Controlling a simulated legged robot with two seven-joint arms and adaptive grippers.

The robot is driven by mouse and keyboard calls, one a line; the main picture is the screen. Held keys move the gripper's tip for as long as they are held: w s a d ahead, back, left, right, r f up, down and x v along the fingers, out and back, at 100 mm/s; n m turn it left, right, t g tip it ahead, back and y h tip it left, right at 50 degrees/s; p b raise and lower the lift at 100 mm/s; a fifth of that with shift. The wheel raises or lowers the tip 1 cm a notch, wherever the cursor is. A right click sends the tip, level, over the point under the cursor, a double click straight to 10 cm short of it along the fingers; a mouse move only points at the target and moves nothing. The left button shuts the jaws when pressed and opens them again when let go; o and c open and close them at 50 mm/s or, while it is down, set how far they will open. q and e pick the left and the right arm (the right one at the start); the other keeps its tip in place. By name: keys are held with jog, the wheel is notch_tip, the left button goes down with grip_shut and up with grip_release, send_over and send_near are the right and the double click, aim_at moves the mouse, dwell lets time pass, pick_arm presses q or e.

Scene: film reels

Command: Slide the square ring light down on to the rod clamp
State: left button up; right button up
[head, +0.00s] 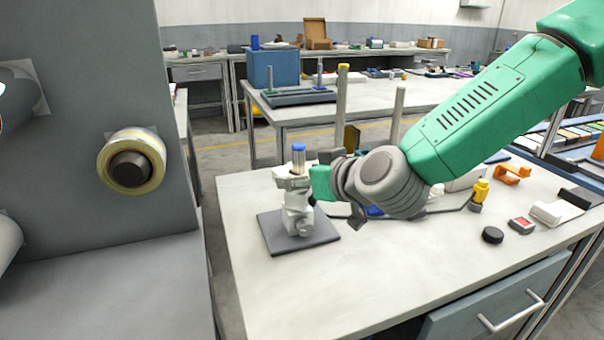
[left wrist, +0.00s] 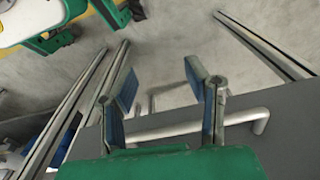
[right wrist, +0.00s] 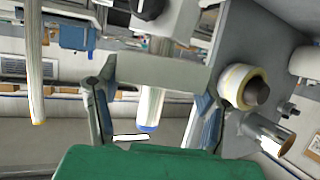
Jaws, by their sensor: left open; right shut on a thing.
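A blue-topped rod (head: 298,158) rises from a pale stand (head: 298,215), apparently the rod clamp, on a dark square base (head: 273,235). My right gripper (head: 313,183) is at the stand's upper part, coming from the right. In the right wrist view, its fingers (right wrist: 150,90) are shut on a pale grey bar (right wrist: 155,71), apparently an edge of the square ring light. The blue-tipped rod (right wrist: 150,108) crosses behind this bar; I cannot tell whether the ring surrounds it. The ring's pale edge (head: 285,172) shows beside the rod. My left gripper (left wrist: 160,100) is open and empty.
A yellow-topped post (head: 342,100) and a grey post (head: 398,112) stand behind my right arm. A black puck (head: 492,235), red-topped box (head: 521,225) and orange bracket (head: 512,174) lie right. A grey panel with a roll (head: 132,160) stands left.

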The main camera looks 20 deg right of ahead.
jog(key=shift+f+b, duration=0.3)
jog(key=shift+f, duration=0.25)
jog(key=shift+f, duration=0.3)
jog(key=o, duration=1.4)
jog(key=shift+f, duration=0.1)
